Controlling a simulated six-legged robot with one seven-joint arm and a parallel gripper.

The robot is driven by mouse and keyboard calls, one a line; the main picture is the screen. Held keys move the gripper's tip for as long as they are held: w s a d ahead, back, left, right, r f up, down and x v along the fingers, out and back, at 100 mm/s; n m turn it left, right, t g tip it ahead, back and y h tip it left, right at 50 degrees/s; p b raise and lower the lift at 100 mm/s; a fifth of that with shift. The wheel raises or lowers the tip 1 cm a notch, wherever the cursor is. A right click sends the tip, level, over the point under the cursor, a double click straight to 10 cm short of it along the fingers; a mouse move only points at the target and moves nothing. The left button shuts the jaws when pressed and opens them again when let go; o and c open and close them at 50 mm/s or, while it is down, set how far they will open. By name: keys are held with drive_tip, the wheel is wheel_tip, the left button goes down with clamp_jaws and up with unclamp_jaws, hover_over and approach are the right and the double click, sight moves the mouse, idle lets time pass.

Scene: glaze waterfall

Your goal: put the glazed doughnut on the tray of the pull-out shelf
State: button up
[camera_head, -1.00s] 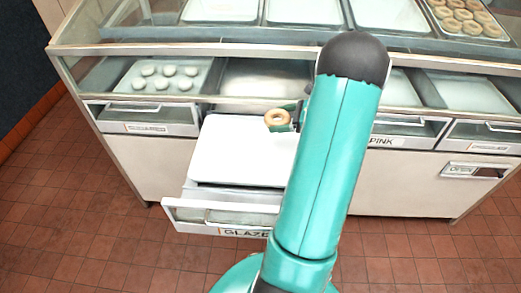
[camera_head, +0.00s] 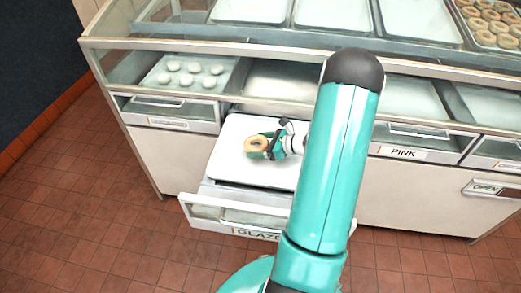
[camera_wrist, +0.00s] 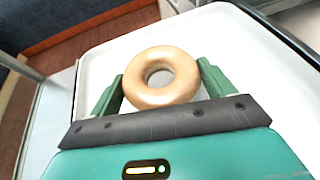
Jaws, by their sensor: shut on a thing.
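The glazed doughnut (camera_wrist: 161,77) is a tan ring with a shiny top. My gripper (camera_wrist: 160,85) is shut on it, with one green finger on each side in the wrist view. In the head view the doughnut (camera_head: 257,144) and my gripper (camera_head: 264,147) are over the white tray (camera_head: 233,168) of the pulled-out shelf (camera_head: 232,213). The shelf front reads "GLAZE", its end hidden by my arm. The tray also fills the background of the wrist view (camera_wrist: 98,65). I cannot tell whether the doughnut touches the tray.
A tray of several pale dough pieces (camera_head: 190,73) lies behind the glass at the left. A tray of several doughnuts (camera_head: 490,25) is at the top right. A drawer labelled PINK (camera_head: 403,152) is closed. The tray has free room around the doughnut.

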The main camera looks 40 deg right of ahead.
drive_tip(key=shift+d+f, duration=0.1)
drive_tip(key=shift+f, duration=1.25)
drive_tip(key=shift+f, duration=0.15)
drive_tip(key=o, duration=0.9)
